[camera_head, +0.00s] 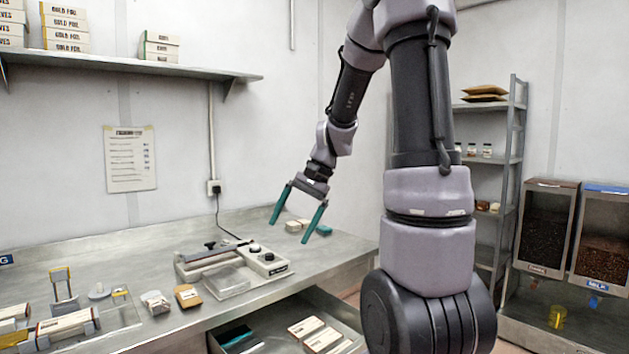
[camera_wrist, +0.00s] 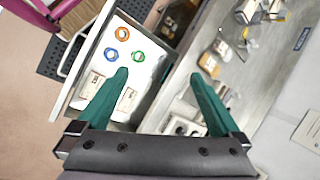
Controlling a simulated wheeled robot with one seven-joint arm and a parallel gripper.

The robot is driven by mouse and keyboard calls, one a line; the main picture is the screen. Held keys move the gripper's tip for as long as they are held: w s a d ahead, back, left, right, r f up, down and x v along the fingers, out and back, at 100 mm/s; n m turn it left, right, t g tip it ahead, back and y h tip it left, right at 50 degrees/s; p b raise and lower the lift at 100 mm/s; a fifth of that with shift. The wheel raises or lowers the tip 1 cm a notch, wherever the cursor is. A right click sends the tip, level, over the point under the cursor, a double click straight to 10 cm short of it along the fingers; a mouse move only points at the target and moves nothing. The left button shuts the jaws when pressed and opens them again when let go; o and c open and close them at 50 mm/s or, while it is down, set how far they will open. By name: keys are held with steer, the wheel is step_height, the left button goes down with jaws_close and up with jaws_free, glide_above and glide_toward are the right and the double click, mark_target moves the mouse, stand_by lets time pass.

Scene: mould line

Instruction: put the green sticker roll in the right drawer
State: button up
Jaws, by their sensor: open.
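The wrist view shows a green ring-shaped roll (camera_wrist: 138,57) lying flat on the pale floor of an open drawer (camera_wrist: 152,88). A blue roll (camera_wrist: 111,54) and an orange roll (camera_wrist: 122,33) lie beside it. An open drawer under the bench also shows in the head view (camera_head: 279,307), but no rolls are visible there. Whether it is the right drawer is not clear. My gripper (camera_head: 288,231) is open and empty, above the bench's right part. In the wrist view my gripper (camera_wrist: 159,74) has its teal fingers spread, apart from the rolls.
Two pale boxes (camera_head: 305,327) (camera_head: 322,340) lie in the drawer. A sealing machine (camera_head: 235,265) stands on the bench (camera_head: 140,220), left of my gripper. Bins (camera_head: 545,228) stand at the right.

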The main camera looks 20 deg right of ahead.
steer(key=s+r+n+t+h, duration=0.3)
steer(key=s+r+t, duration=0.3)
steer(key=s+r, duration=0.6)
steer(key=shift+s+a+r+n, duration=0.25)
steer(key=shift+s+n, duration=0.35)
steer(key=shift+s, duration=0.6)
